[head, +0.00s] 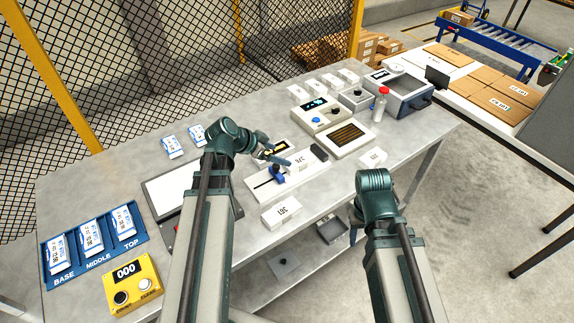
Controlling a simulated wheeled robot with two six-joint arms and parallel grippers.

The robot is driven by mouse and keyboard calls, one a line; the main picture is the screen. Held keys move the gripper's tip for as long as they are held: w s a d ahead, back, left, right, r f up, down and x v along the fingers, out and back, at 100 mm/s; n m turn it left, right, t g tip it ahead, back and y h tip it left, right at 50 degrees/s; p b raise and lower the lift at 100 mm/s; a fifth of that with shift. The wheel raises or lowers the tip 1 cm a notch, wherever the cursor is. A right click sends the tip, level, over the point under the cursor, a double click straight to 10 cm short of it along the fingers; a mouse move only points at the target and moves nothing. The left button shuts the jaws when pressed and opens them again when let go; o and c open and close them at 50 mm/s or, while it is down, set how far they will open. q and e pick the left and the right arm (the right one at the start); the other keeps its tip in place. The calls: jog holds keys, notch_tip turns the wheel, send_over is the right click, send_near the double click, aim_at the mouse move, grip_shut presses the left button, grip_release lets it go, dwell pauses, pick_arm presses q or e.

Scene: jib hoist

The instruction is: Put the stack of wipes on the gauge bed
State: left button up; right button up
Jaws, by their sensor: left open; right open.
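I cannot single out a stack of wipes for certain. Blue-and-white packets lie one in each slot of a blue tray (97,256) marked BASE, MIDDLE and TOP at the left. Two similar packets, one (172,146) and another (197,134), lie loose at the back left. A white slotted plate with a blue slider, apparently the gauge bed (258,190), lies mid-table. My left gripper (270,151) is open above the plate's back edge, with nothing visible in it, and my arm hides part of the area. My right arm bends at the front edge; its gripper does not show.
A yellow counter box (133,285) reading 000 stands front left. White blocks, one marked 361 (282,211) and one marked 376 (301,160), are near the plate.

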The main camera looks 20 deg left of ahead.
pick_arm(q)
jog(key=s+d+f+g, duration=0.1)
jog(key=s+d, duration=0.1)
jog(key=d, duration=0.2)
jog(key=s+d+f+g+y, duration=0.1)
jog(key=s+d+f+g, duration=0.1)
jog(key=s+d, duration=0.1)
jog(key=s+d+f+n+g+y, duration=0.1)
jog(key=s+d+f+g, duration=0.1)
jog(key=d, duration=0.4)
jog(key=shift+s+d, duration=0.1)
jog(key=shift+s, duration=0.65)
jog(key=s+d+f+n+g+y, duration=0.1)
jog(key=s+d+y, duration=0.3)
jog(key=s, duration=0.4)
jog(key=shift+s+d+n+g+y, duration=0.4)
jog(key=shift+n+g+y, duration=0.15)
jog(key=shift+n, duration=0.35)
